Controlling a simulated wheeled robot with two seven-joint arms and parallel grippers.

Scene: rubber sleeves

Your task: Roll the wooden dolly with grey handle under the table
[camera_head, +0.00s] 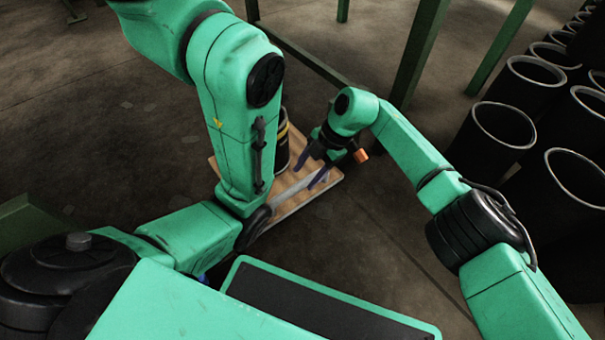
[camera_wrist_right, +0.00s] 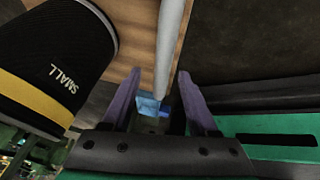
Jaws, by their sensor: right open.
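The wooden dolly (camera_head: 328,181) lies on the floor at the centre of the head view, partly hidden by my left arm. Its pale grey handle (camera_head: 286,195) crosses the board; in the right wrist view the handle (camera_wrist_right: 171,40) runs down toward the space between the fingers. A black sleeve with a yellow band (camera_head: 283,140) stands on the dolly; its side reads "SMALL" in the wrist view (camera_wrist_right: 50,65). My right gripper (camera_head: 309,172) is open, its purple fingers on either side of the handle's end. My left gripper is out of view.
Green legs (camera_head: 417,50) of a table-like frame stand beyond the dolly, with a low green bar (camera_head: 310,62) nearer it. Several black sleeves (camera_head: 505,128) stand at the right. Bare floor (camera_head: 130,130) is at the left. A small blue part (camera_wrist_right: 150,104) shows between the fingers.

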